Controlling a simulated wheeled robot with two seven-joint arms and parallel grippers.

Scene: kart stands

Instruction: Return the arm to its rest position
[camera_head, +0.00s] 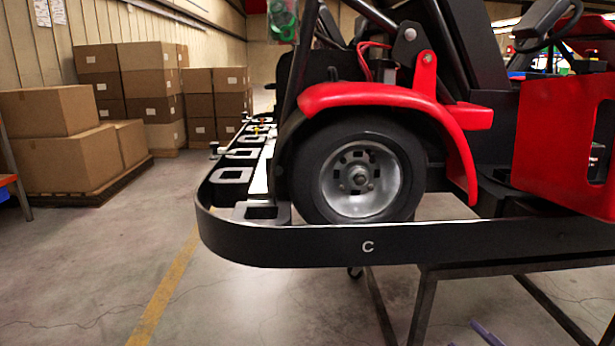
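Neither of my grippers can be made out in the head view, and no arm of mine is clearly visible. A small purple piece (487,333) shows at the bottom edge, right of the middle. I cannot tell what it is. A kart with a red fender (385,97) and a black wheel (357,172) stands raised in front of me. A black bumper marked C (330,244) runs around its near end.
The kart rests on a dark metal stand (424,305) with slanting legs. Cardboard boxes (60,150) on a pallet (85,188) stand at the left, with more stacked behind. A yellow line (170,285) crosses the open concrete floor at lower left.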

